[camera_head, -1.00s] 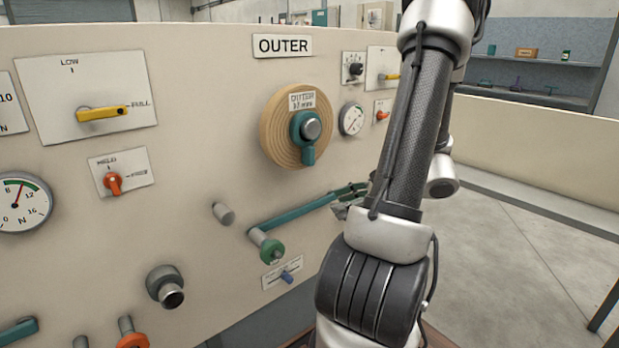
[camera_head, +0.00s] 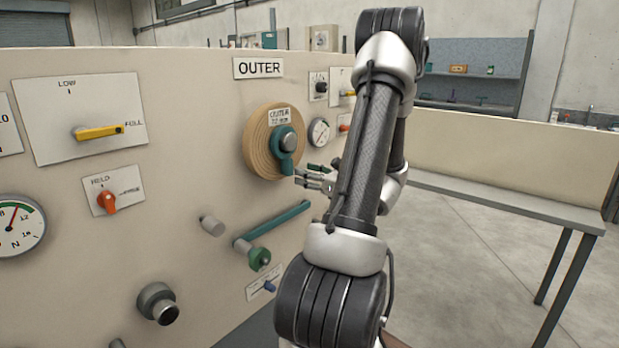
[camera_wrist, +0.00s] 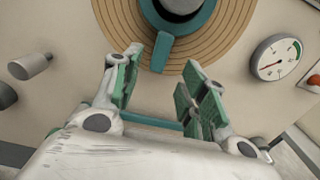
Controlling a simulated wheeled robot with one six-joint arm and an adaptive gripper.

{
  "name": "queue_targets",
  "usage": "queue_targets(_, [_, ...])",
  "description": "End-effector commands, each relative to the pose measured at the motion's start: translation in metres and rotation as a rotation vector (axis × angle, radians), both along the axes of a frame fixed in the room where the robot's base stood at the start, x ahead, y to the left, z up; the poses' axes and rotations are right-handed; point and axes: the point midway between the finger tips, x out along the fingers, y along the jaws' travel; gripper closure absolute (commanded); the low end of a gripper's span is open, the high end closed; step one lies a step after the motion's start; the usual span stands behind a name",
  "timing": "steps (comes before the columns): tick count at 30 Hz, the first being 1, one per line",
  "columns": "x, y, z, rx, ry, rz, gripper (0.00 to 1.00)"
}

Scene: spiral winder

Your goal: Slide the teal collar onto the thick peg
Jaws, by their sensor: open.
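A teal collar (camera_head: 284,158) with a downward tab sits around a grey metal peg (camera_head: 288,143) at the centre of the tan wound roll (camera_head: 259,160) under the OUTER sign. The wrist view shows the collar's tab (camera_wrist: 161,50) pointing toward my gripper. A thick grey peg with a dark base (camera_head: 160,306) sticks out low on the panel, and a thinner grey peg (camera_head: 211,225) is above it to the right. My gripper (camera_head: 312,178) is open just right of the tab. In the wrist view its fingers (camera_wrist: 163,80) flank the tab's end without visible contact.
A teal bar (camera_head: 275,224) with a green knob (camera_head: 259,258) lies below the roll. A round gauge (camera_head: 318,132) is right of the roll. Yellow (camera_head: 100,132) and orange (camera_head: 107,202) levers are on the left.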

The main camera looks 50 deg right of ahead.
Motion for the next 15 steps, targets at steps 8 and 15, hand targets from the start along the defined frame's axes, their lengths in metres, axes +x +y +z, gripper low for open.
queue_targets(8, [0.035,0.004,0.000,-0.002,0.001,0.004,0.57])
queue_targets(15, [0.063,0.006,0.000,-0.001,0.001,0.004,0.57])
